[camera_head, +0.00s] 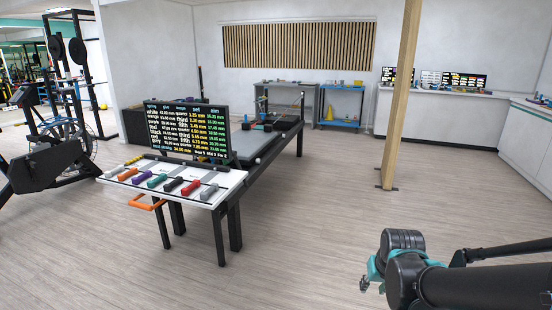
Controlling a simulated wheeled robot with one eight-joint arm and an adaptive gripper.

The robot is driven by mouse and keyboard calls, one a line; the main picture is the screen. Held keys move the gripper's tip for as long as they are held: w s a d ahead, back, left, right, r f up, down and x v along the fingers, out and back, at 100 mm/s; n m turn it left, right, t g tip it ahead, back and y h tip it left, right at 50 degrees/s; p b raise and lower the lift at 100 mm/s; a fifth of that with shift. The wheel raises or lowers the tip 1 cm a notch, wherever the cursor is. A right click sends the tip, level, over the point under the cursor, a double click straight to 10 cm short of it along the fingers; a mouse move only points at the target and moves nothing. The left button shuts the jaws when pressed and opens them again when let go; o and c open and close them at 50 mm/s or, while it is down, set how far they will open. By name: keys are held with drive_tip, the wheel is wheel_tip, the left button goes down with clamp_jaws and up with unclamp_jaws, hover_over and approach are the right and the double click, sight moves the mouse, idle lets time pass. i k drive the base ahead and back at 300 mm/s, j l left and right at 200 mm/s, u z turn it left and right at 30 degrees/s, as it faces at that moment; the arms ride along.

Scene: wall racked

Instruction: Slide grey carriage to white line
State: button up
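The grey carriage (209,192) is the rightmost in a row of coloured carriages on a white board (225,181) at the near end of a long table. The red carriage (191,187) is just left of it, and the black carriage (173,184) is left of that. I cannot make out a white line on the pale board at this size. My gripper (371,276), with teal parts, is at the lower right, well apart from the board and over the floor. Its fingers are small and partly hidden by my arm, so I cannot tell whether it is open.
A dark screen (188,129) with coloured text stands behind the carriages. An orange handle (146,205) sticks out at the board's front left. A wooden post (400,95) rises right of the table. Exercise equipment (58,130) stands at left. The floor (300,240) between table and gripper is clear.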

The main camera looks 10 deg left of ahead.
sight(250, 144)
drive_tip(key=i+j+u, duration=0.15)
drive_tip(key=j+u, duration=0.25)
drive_tip(key=i+j+u, duration=0.2)
drive_tip(key=j+u, duration=0.2)
drive_tip(key=i+j+u, duration=0.25)
drive_tip(key=j+u, duration=0.15)
drive_tip(key=i+j+u, duration=0.95)
drive_tip(key=i, duration=0.15)
drive_tip(key=i+u, duration=0.3)
drive_tip(key=i+z, duration=0.2)
drive_tip(key=i, duration=1.7)
drive_tip(key=i+z, duration=0.15)
drive_tip(key=i, duration=0.5)
drive_tip(key=i+j+z, duration=0.2)
drive_tip(key=i, duration=0.4)
drive_tip(key=i+l+z, duration=0.2)
drive_tip(key=z, duration=0.25)
drive_tip(key=i+z, duration=0.75)
drive_tip(key=z, duration=0.2)
drive_tip(key=i+j+z, duration=0.2)
drive_tip(key=z, duration=0.25)
drive_tip(key=i+j+z, duration=0.2)
drive_tip(key=i+z, duration=0.25)
drive_tip(key=i+j+z, duration=0.5)
drive_tip(key=i, duration=0.15)
drive_tip(key=i+j+z, duration=0.45)
